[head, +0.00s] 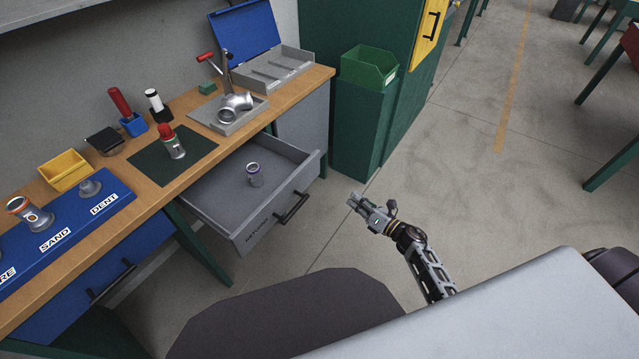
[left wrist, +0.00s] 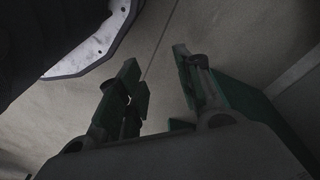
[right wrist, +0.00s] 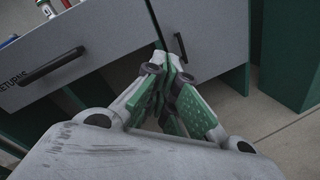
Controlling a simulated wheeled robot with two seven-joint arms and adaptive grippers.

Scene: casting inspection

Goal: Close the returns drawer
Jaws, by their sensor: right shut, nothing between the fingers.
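The returns drawer (head: 275,213) is grey and stands pulled out from under the wooden bench. Its front bears a label and a black bar handle (head: 291,208). A small metal casting (head: 254,175) with a purplish rim stands inside it. My right gripper (head: 354,201) is shut and empty, to the right of the drawer front and apart from the handle. In the right wrist view the drawer front (right wrist: 110,48) and handle (right wrist: 52,66) lie left of the shut fingers (right wrist: 168,62). My left gripper (left wrist: 156,62) shows only in its wrist view, open and empty over the floor.
A green cabinet (head: 358,130) with a green bin (head: 369,67) stands right of the drawer. A grey cabinet (head: 304,120) is under the bench behind it. The bench (head: 165,193) holds castings, a blue labelled board (head: 75,222) and tools. Open floor lies to the right.

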